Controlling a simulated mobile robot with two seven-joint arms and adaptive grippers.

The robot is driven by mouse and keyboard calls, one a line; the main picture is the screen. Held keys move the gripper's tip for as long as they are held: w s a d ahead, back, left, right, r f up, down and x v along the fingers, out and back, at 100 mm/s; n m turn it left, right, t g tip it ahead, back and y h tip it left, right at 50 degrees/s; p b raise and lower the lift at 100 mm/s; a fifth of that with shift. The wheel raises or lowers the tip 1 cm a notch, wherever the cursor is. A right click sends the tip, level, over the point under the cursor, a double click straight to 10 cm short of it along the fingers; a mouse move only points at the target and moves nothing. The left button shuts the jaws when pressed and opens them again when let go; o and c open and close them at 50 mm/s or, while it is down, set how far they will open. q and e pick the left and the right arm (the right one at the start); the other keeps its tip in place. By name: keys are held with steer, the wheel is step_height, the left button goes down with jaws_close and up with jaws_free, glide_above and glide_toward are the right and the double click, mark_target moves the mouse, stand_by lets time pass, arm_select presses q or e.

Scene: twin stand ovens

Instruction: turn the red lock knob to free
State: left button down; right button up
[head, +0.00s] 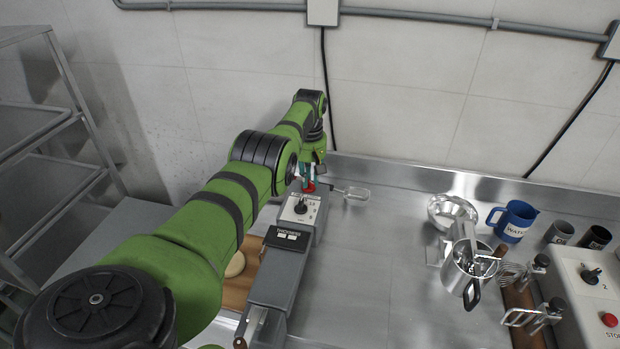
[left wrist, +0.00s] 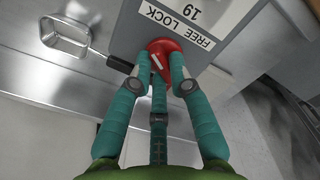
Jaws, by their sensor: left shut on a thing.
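The red lock knob (left wrist: 163,47) sits on the grey machine's face, beside a white label (left wrist: 178,25) reading FREE and LOCK. The knob carries a white pointer mark; its exact heading is partly hidden between the fingers. My left gripper (left wrist: 160,75) has its teal fingers closed around the knob, seen close up in the left wrist view. In the head view the gripper (head: 309,176) is at the far end of the machine, with a bit of the red knob (head: 309,187) showing below it. My right gripper is not in view.
The grey machine (head: 269,290) has a black dial (head: 300,205) and a THICKNESS panel (head: 286,238). A steel bowl, blue jug (head: 513,220) and metal pot stand farther right. The bench between is clear.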

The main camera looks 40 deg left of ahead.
arm_select(q)
steer(key=n, duration=0.4)
steer(key=shift+n, duration=0.3)
steer(key=n, duration=0.4)
steer(key=shift+a+n, duration=0.15)
steer(key=shift+n, duration=0.15)
steer(key=n, duration=0.5)
steer(key=shift+s, duration=0.1)
steer(key=shift+s+a+n+p, duration=0.1)
steer(key=shift+n+p, duration=0.25)
steer(key=shift+n, duration=1.85)
steer(key=c, duration=1.1)
jaws_free()
steer(key=shift+c, duration=0.2)
step_height(320, 180, up, 12)
